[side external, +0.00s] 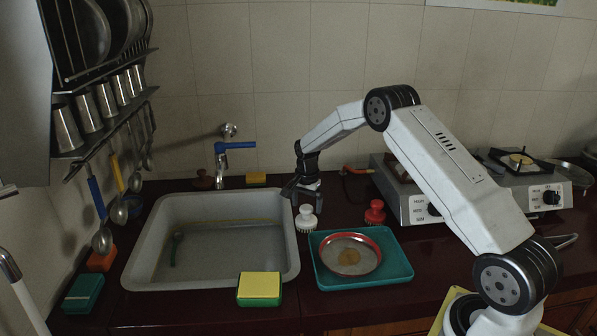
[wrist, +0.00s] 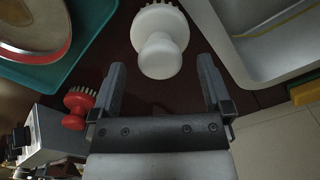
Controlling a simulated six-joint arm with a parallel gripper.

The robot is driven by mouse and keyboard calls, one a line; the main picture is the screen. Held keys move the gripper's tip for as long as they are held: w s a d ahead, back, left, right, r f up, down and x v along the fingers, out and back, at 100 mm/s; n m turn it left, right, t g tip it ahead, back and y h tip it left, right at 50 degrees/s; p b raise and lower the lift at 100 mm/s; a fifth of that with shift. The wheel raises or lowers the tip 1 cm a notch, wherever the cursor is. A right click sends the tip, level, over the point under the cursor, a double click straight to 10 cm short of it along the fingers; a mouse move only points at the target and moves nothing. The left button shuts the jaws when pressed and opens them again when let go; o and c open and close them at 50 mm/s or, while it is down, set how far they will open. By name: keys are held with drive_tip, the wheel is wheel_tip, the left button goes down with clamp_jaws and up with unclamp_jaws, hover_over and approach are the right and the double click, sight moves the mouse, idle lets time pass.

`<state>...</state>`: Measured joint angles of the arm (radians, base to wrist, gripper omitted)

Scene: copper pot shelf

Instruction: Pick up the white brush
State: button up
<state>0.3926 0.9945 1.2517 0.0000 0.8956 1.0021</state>
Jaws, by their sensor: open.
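The white brush (side external: 306,219) stands on the dark red counter between the sink and the teal tray, bristles down and knob up. In the wrist view the white brush (wrist: 160,42) lies just beyond my fingertips, roughly centred between them. My gripper (side external: 303,194) is above the brush in the side view, pointing down. In the wrist view my gripper (wrist: 161,75) is open, its two dark fingers apart with nothing held.
The sink (side external: 290,250) is left of the brush. The teal tray (side external: 398,272) with a red-rimmed plate (side external: 372,262) is to its right. A red brush (side external: 375,212) stands behind the tray, near the stove (side external: 405,205). A yellow-green sponge (side external: 259,287) sits in front.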

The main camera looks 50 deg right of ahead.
sight(306, 217)
drive_tip(key=shift+f, duration=1.45)
clamp_jaws()
drive_tip(key=shift+r, duration=0.2)
